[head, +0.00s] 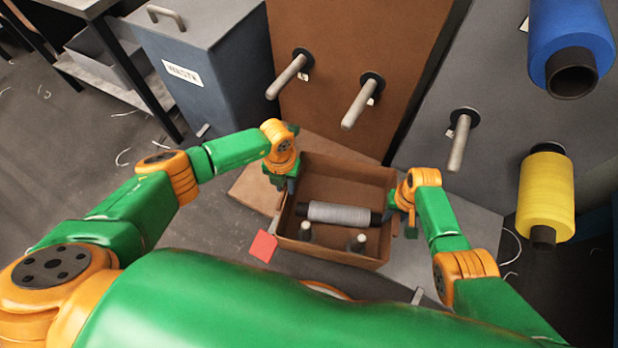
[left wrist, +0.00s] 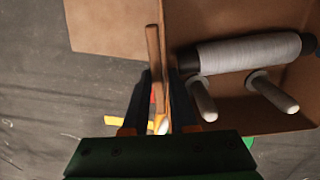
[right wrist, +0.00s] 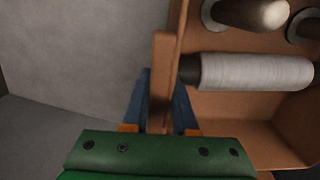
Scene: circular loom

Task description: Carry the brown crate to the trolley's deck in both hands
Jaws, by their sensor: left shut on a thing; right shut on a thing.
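The brown crate (head: 340,180) is in the middle of the head view, open at the top. Inside lie a grey-white bobbin (head: 340,214) with dark ends and two short light pegs (head: 305,231). My left gripper (head: 284,185) is shut on the crate's left wall; that wall stands between its fingers in the left wrist view (left wrist: 158,105). My right gripper (head: 402,215) is shut on the crate's right wall, seen between its fingers in the right wrist view (right wrist: 161,105). Whether the crate rests on something below is hard to tell. I cannot make out the trolley's deck for certain.
A brown panel (head: 360,40) with pegs stands behind the crate. A grey panel with a blue spool (head: 570,40) and a yellow spool (head: 546,195) is at right. A blue-grey bin (head: 205,75) stands back left. A red square (head: 263,246) lies left of the crate; floor further left is mostly clear.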

